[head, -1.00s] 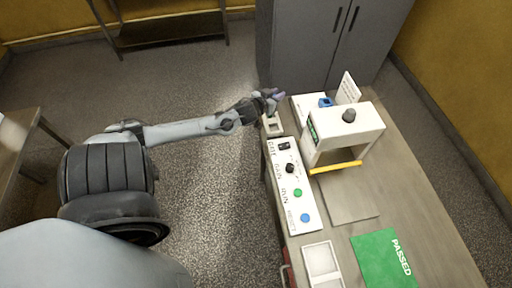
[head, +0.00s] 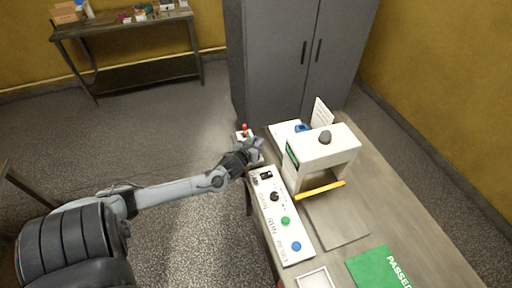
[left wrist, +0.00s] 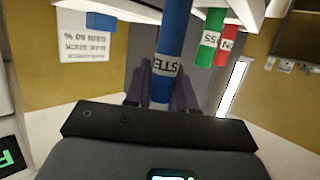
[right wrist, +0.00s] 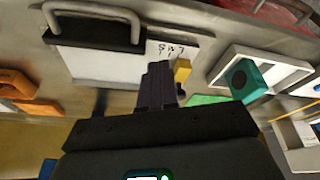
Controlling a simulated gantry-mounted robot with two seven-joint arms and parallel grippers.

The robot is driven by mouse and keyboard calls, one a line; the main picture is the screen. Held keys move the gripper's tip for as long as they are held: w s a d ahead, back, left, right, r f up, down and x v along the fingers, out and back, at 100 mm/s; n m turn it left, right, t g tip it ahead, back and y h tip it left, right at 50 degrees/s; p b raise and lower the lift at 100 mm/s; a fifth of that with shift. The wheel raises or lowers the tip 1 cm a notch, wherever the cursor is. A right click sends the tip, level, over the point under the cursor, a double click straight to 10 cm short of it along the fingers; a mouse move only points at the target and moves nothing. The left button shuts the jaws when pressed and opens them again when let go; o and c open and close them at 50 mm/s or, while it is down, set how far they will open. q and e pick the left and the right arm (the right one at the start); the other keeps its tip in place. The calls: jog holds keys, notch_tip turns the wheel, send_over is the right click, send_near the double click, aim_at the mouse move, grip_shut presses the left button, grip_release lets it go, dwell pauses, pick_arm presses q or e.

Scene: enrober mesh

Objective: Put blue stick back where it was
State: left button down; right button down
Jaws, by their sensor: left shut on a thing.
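My left gripper (left wrist: 160,90) is shut on the blue stick (left wrist: 170,50), which carries a white label. Its far end runs to the top edge of the left wrist view, by a white surface; I cannot tell whether it touches. A green stick (left wrist: 211,38) and a red stick (left wrist: 228,40) stand side by side close by. In the head view my left gripper (head: 254,146) is beside a small white holder (head: 238,136) with red and green sticks at the bench's far left corner. My right gripper (right wrist: 158,85) looks shut and empty, and is outside the head view.
A white control panel (head: 283,222) with knobs and buttons lies along the bench's left edge. A white machine (head: 322,150) with a yellow bar stands beside it. A grey cabinet (head: 290,60) stands beyond.

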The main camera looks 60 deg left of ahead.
pick_arm(q)
notch_tip(320, 180, down, 2)
jog(key=shift+d+f, duration=0.1)
jog(key=shift+f, duration=0.15)
pick_arm(e)
jog(key=shift+d+f, duration=0.15)
jog(key=shift+f, duration=0.05)
pick_arm(q)
jog(key=shift+f, duration=0.15)
jog(key=c, duration=0.9)
grip_release()
jog(key=shift+c, duration=0.2)
